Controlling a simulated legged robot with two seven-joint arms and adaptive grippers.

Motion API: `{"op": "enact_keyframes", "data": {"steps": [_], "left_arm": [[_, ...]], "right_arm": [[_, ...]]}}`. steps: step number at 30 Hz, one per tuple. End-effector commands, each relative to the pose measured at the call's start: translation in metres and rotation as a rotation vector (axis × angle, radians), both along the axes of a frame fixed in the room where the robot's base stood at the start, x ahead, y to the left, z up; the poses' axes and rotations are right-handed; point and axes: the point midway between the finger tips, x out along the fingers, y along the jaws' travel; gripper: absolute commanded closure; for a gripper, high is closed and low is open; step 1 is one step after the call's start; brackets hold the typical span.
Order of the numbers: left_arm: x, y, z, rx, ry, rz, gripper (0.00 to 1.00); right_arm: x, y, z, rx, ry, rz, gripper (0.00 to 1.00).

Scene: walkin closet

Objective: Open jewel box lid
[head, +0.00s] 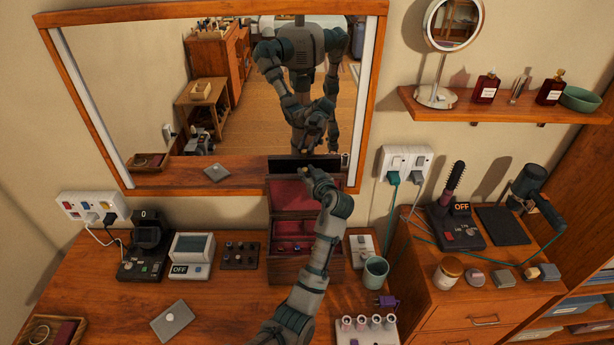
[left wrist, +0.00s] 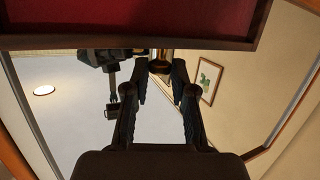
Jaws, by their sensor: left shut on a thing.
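The wooden jewel box (head: 306,266) stands on the dressing table below the mirror, its red-lined inside showing with small jewels. Its lid (head: 290,194) is raised steeply, red lining facing me. My left gripper (head: 311,172) is at the lid's upper front edge, shut on a small brass knob. My left forearm hides part of the box's right side. My right gripper is not in view.
The mirror (head: 225,85) is close behind the lid and reflects my body. A green cup (head: 375,272), a white switch (head: 362,247) and a rack of small bottles (head: 367,327) stand right of the box. A dark tray with knobs (head: 240,256) is left of it.

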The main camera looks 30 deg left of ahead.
Motion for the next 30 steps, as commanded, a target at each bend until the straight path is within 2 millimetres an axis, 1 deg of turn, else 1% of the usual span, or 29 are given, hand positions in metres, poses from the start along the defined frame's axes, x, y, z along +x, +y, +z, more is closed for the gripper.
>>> {"op": "enact_keyframes", "data": {"steps": [1, 3, 7, 14, 15, 18, 27, 30], "left_arm": [[-0.0028, -0.0016, -0.0093, 0.008, -0.018, 0.002, 1.00], [-0.0050, -0.0029, -0.0085, 0.022, -0.042, 0.003, 1.00], [-0.0062, -0.0033, -0.0053, 0.033, -0.062, 0.001, 1.00], [-0.0051, -0.0044, -0.0023, 0.035, -0.065, -0.002, 1.00], [-0.0051, -0.0044, -0.0022, 0.035, -0.065, -0.002, 0.73], [-0.0053, -0.0039, -0.0023, 0.035, -0.064, -0.001, 0.51], [-0.0074, -0.0042, -0.0024, 0.035, -0.062, 0.001, 0.51], [-0.0117, -0.0106, -0.0015, 0.034, -0.063, 0.000, 0.51]], "right_arm": [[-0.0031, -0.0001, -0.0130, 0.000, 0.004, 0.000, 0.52], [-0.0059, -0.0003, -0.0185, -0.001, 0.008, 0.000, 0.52], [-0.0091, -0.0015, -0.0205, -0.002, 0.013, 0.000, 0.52], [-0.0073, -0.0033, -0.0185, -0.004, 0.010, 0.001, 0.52], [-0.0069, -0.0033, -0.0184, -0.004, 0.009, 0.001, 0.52], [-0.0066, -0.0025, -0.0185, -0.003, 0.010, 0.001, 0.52], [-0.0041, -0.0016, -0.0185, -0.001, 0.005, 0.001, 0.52], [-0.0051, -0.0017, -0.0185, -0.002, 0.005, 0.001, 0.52]]}}
